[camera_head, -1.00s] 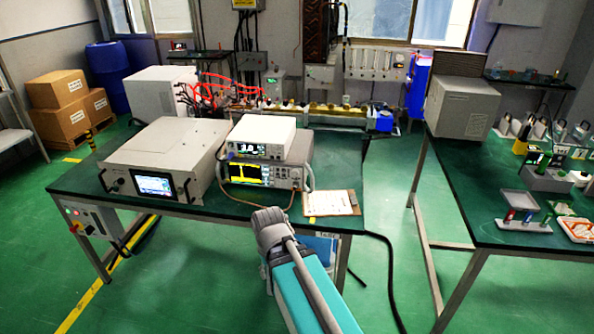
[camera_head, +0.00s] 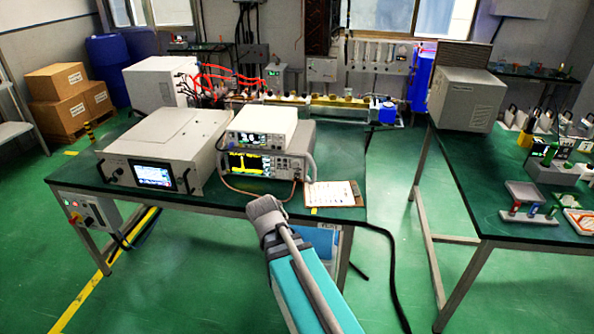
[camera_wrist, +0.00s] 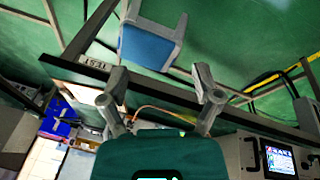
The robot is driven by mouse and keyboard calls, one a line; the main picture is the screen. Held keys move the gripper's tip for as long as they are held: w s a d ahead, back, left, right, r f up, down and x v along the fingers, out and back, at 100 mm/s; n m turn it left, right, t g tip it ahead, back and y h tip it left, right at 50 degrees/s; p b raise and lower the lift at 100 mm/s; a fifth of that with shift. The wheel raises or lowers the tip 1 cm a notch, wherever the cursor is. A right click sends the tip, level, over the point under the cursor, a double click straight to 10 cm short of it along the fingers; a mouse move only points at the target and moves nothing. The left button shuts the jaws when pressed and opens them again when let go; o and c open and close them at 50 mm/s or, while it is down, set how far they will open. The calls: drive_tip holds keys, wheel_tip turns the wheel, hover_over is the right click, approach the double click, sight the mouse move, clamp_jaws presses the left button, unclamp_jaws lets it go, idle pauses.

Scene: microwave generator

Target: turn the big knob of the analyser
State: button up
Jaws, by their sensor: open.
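The analyser (camera_head: 250,164), a grey bench instrument with a yellow trace on its dark screen, stands on the green table under a smaller white instrument (camera_head: 262,132). Its big knob is too small to make out with certainty on the right part of its front. My arm reaches toward the table front in the head view, and its far end hides my gripper there. In the wrist view my gripper (camera_wrist: 160,78) is open, with nothing between its fingers. It points toward the table's front edge, and no knob shows between the fingertips.
A large grey cabinet (camera_head: 165,148) with a screen stands left of the analyser. A clipboard (camera_head: 333,193) lies right of it, near the front edge. A cable loops along the analyser's front. Green floor lies between the tables.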

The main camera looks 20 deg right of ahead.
drive_tip(key=w+d+f+m+t+h+b, duration=0.25)
drive_tip(key=w+d+h+b, duration=0.2)
drive_tip(key=w+d, duration=0.3)
drive_tip(key=t+h+b, duration=0.3)
drive_tip(key=t+b, duration=0.8)
drive_tip(key=b, duration=0.1)
approach(296, 164)
drive_tip(key=shift+n, duration=0.25)
drive_tip(key=shift+v, duration=2.25)
drive_tip(key=shift+w+r, duration=0.15)
drive_tip(key=x, duration=1.3)
drive_tip(key=shift+w+d, duration=0.2)
clamp_jaws()
